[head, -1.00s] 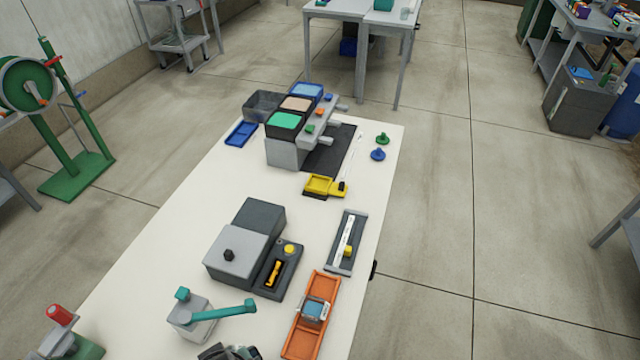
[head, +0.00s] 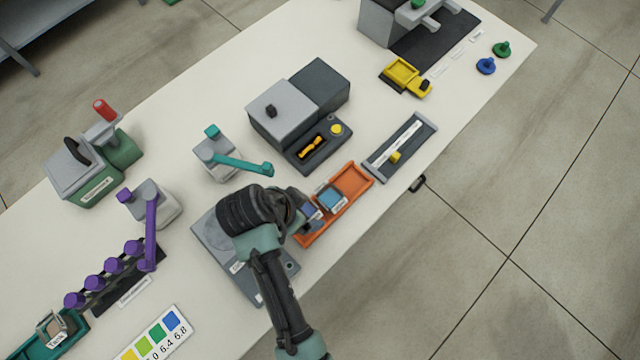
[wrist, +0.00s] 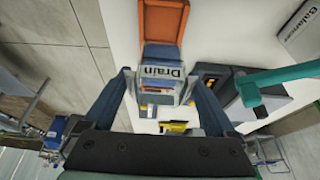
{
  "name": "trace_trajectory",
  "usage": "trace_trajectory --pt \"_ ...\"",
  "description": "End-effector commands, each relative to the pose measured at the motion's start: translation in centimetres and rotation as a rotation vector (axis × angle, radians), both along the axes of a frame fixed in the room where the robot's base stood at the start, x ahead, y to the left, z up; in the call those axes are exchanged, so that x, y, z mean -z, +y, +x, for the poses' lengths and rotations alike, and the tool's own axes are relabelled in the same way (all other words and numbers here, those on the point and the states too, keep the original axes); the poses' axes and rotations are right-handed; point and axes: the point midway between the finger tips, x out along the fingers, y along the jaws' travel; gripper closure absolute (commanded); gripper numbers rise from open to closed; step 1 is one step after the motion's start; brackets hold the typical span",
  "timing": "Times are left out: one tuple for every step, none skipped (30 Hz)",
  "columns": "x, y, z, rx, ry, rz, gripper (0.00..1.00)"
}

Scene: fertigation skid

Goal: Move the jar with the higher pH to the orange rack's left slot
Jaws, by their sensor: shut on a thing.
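A blue jar (head: 332,197) with a white label shows over the middle of the orange rack (head: 352,180). In the wrist view the jar's label (wrist: 162,70) reads "Drain" and sits between my two fingertips. My gripper (head: 312,206) is shut on this jar, reaching in from the left. I cannot tell whether the jar rests in the rack or hangs just above it. Bare orange rack (wrist: 162,20) shows beyond the jar in the wrist view. A second jar (head: 55,325), brownish with a grey handle, stands in a teal rack (head: 70,345) at the lower left.
A colour chart (head: 155,335) with pH numbers lies at the front left. A teal lever (head: 245,165) and a grey two-block device (head: 300,110) stand behind the rack. A slider tray (head: 400,145) lies right of it. Purple-knobbed valves (head: 105,270) stand left.

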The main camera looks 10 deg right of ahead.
Motion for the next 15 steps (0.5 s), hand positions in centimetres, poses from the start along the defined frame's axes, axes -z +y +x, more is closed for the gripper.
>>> trace_trajectory --pt "1.0 -0.1 -0.2 0.002 0.006 -0.002 0.69" --pt "1.6 -0.1 -0.2 0.002 0.006 -0.002 0.69" --pt "2.3 0.0 -0.1 0.001 0.005 -0.001 0.69" --pt "2.8 0.0 -0.1 0.001 0.005 -0.001 0.69" --pt "3.3 0.0 -0.1 0.001 0.003 0.000 0.69" --pt "3.8 0.0 -0.1 0.001 0.003 0.000 0.69" --pt "4.1 0.0 -0.1 0.000 0.001 0.000 0.69" --pt "4.3 0.0 -0.1 -0.001 0.002 0.000 0.69" --pt "4.6 0.0 -0.1 -0.001 0.002 0.000 0.69" --pt "4.8 0.0 0.0 -0.001 0.002 0.000 0.69" --pt "5.2 0.0 0.0 -0.001 0.002 0.000 0.69" --pt "5.7 0.0 -0.1 0.000 0.003 0.000 0.69" --pt "6.1 0.0 -0.1 0.001 0.003 0.001 0.69" --pt "6.6 0.0 -0.1 0.000 0.004 0.001 0.69" --pt "7.2 0.0 -0.1 0.000 0.003 0.000 0.69"
